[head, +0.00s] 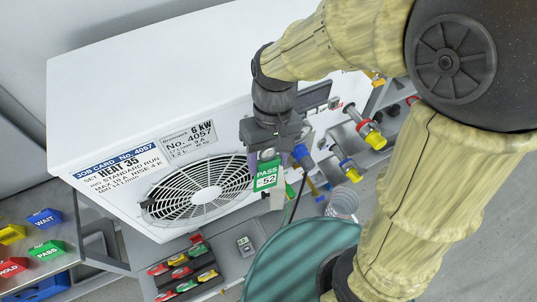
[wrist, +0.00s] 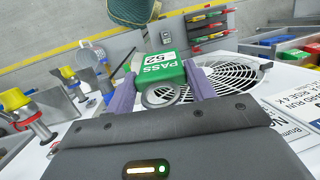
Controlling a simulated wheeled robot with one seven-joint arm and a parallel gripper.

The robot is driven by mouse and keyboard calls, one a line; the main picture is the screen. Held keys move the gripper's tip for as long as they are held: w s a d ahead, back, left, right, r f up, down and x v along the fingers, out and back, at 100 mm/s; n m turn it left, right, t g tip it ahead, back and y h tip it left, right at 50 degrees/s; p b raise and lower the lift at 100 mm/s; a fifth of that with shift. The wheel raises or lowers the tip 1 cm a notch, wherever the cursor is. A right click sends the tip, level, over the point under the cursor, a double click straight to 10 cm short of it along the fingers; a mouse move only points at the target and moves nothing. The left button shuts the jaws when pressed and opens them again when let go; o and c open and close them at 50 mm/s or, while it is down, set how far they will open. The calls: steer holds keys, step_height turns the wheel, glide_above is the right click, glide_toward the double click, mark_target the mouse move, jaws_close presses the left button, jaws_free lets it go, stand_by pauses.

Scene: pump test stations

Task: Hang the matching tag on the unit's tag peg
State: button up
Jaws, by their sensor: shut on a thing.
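My gripper (head: 279,162) is shut on a green PASS tag (head: 267,177) marked 52, in front of the white unit's (head: 150,75) front face, by the right edge of its fan grille (head: 200,196). In the wrist view the green tag (wrist: 158,68) sits between my gripper's purple fingers (wrist: 163,90), with a grey ring on its near side. The unit carries a job card (head: 118,170) reading No. 4057, heat 35, standard run, and a plate (head: 188,138) reading 6 kW, No. 4057. I cannot pick out the tag peg; my gripper and the tag may cover it.
At lower left are a blue WAIT tag (head: 45,218), a green PASS tag (head: 48,250) and a red HOLD tag (head: 12,268). A rack of coloured clips (head: 184,270) is below the unit. Pipe fittings with a red ring (head: 370,133) and yellow caps (head: 354,174) stick out at right.

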steer(key=shift+w+a, duration=0.1)
steer(key=shift+w, duration=0.05)
steer(key=w+a, duration=0.3)
steer(key=w, duration=0.3)
steer(key=shift+a, duration=0.35)
stand_by(0.8)
steer(key=shift+f, duration=0.2)
steer(key=shift+w+d+f+p, duration=0.15)
steer(key=shift+f+p, duration=0.1)
steer(key=shift+p, duration=0.15)
stand_by(1.0)
steer(key=shift+s+d+f, duration=0.1)
steer(key=shift+s+f, duration=0.35)
steer(key=shift+s, duration=0.1)
steer(key=shift+f, duration=0.1)
steer(key=shift+s+b, duration=0.15)
steer(key=shift+b, duration=0.15)
